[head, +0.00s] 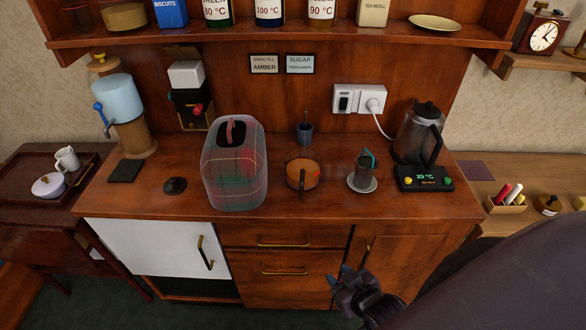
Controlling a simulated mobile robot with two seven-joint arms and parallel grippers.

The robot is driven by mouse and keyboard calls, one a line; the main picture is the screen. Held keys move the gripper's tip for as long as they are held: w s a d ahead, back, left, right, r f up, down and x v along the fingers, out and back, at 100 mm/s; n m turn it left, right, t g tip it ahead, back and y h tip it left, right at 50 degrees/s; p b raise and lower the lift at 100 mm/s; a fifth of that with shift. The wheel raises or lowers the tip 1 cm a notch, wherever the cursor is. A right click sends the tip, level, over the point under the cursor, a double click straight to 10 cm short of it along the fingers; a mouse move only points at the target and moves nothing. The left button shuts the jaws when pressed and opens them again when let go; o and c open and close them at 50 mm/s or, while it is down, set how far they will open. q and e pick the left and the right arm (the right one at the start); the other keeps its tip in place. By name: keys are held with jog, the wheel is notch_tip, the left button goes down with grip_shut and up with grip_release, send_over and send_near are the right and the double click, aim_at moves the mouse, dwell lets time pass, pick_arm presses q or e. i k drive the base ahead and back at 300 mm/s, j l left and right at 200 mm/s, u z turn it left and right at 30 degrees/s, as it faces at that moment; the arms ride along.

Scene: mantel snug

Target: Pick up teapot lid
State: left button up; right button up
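A small dark rounded piece (175,185), which looks like a lid, lies on the wooden counter (210,225) left of a plaid, see-through cover (235,175). The cover has a dark opening with a red-edged loop on top; what is under it is hard to make out. No uncovered teapot is clear on the counter. My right gripper (341,276) is low in front of the drawers, below the counter edge and well right of the dark piece. Its fingertips look apart with nothing between them. My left gripper is not in view.
Right of the cover are a round orange-brown dish (302,173), a dark cup (363,176) on a saucer, and a kettle (418,133) on its base. A dispenser (120,100) stands at left. A shelf (280,38) overhangs. The counter's front strip is clear.

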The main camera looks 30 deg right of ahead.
aim_at(174, 186)
jog(key=i+j, duration=0.2)
jog(key=j, duration=0.15)
jog(key=i+j, duration=0.2)
jog(key=j, duration=0.15)
jog(key=i+j, duration=0.2)
jog(key=j, duration=0.15)
jog(key=i+j, duration=0.2)
jog(key=j, duration=0.15)
jog(key=z, duration=0.05)
